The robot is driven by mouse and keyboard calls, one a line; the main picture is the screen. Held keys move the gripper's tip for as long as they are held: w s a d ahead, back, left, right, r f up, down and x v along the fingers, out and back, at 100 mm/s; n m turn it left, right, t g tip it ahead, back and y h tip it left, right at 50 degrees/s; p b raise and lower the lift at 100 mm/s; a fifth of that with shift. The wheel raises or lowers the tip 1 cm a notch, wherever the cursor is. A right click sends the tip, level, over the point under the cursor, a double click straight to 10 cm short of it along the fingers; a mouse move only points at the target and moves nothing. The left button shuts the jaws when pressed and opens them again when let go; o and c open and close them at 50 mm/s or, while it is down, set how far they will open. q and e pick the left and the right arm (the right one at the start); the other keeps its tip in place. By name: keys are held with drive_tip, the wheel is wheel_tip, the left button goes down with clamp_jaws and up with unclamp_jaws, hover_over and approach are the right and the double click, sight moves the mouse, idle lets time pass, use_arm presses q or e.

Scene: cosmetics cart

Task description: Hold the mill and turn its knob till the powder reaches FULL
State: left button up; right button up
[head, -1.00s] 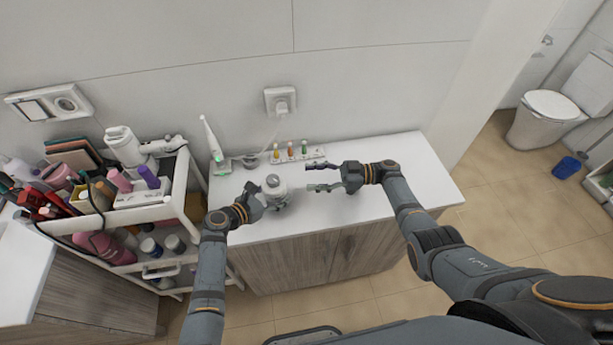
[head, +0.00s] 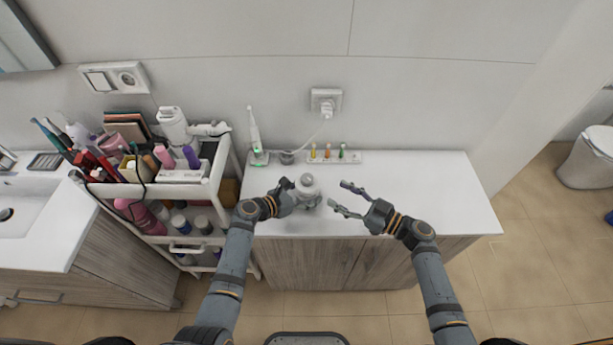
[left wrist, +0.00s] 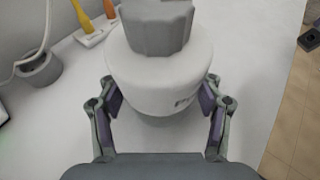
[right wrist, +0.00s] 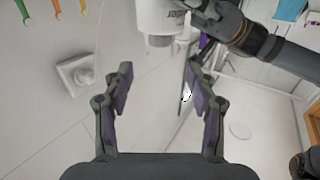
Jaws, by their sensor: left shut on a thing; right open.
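The white mill (head: 307,190) stands on the white countertop, with a grey knob (left wrist: 158,22) on top. In the left wrist view the mill body (left wrist: 160,75) fills the space between my left fingers. My left gripper (head: 298,200) is shut on the mill body from the left. My right gripper (head: 342,197) is open and empty, a little right of the mill and apart from it. In the right wrist view the mill (right wrist: 158,22) is at the top, beyond the open fingers (right wrist: 160,88). The powder level and any FULL mark cannot be made out.
A crowded cosmetics cart (head: 150,190) stands left of the counter. The countertop (head: 430,185) is clear to the right.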

sight(313, 177)
drive_tip(key=x, duration=1.2)
drive_tip(key=c, duration=1.2)
drive_tip(key=shift+n+g+y, duration=0.3)
drive_tip(key=shift+g, duration=0.1)
drive_tip(key=n+g+y, duration=0.1)
drive_tip(key=n+g, duration=0.1)
drive_tip(key=g, duration=0.1)
drive_tip(key=n+g+y, duration=0.1)
drive_tip(key=n+g, duration=0.1)
drive_tip(key=g, duration=0.1)
drive_tip(key=shift+w+f+n+g, duration=0.1)
drive_tip(key=shift+n+g, duration=0.2)
drive_tip(key=shift+g, duration=0.1)
clamp_jaws()
drive_tip(key=shift+n+g, duration=0.3)
drive_tip(key=shift+g, duration=0.2)
drive_tip(key=shift+d+g, duration=0.15)
drive_tip(key=shift+g, duration=0.15)
